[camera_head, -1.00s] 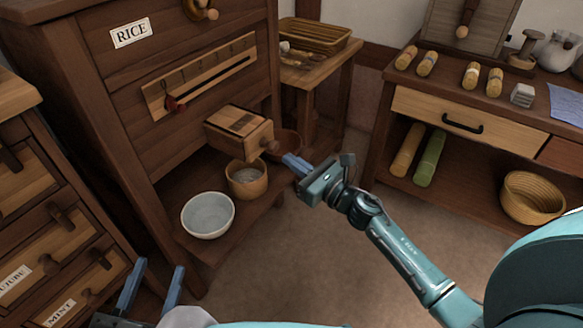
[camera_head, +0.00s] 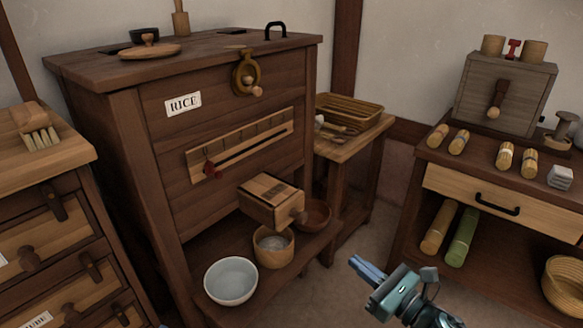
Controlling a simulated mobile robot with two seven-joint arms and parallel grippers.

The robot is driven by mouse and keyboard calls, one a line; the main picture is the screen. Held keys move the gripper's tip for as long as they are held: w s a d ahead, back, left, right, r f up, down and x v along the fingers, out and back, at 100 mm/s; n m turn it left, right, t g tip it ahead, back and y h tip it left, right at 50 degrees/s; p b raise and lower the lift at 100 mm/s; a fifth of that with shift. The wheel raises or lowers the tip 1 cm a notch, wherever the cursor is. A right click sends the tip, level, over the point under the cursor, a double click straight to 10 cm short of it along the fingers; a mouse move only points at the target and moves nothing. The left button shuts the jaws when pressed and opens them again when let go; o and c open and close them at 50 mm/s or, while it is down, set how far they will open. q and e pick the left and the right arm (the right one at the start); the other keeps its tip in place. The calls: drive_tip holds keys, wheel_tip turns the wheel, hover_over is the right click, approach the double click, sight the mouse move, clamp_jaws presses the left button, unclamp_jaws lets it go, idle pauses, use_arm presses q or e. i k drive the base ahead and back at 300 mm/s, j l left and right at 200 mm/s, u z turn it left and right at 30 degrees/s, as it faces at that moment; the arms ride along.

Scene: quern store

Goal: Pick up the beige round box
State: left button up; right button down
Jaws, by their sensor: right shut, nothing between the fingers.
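A tan round wooden box (camera_head: 273,247), open at the top with something pale inside, stands on the low shelf under the wooden spout drawer (camera_head: 266,203) of the rice cabinet. My right gripper (camera_head: 357,265) is right of the box, apart from it, with its blue fingers together and nothing between them. My left gripper is not clearly in view.
A white bowl (camera_head: 231,281) stands in front of the box, and a brown bowl (camera_head: 313,216) behind it, partly hidden by the spout. The RICE cabinet (camera_head: 140,160) rises behind. Two small tan cylinders (camera_head: 493,45) sit on the grey wooden unit at right. Open floor lies right of the shelf.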

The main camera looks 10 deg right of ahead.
sight(272, 249)
drive_tip(key=k+l, duration=0.75)
drive_tip(key=k, duration=0.1)
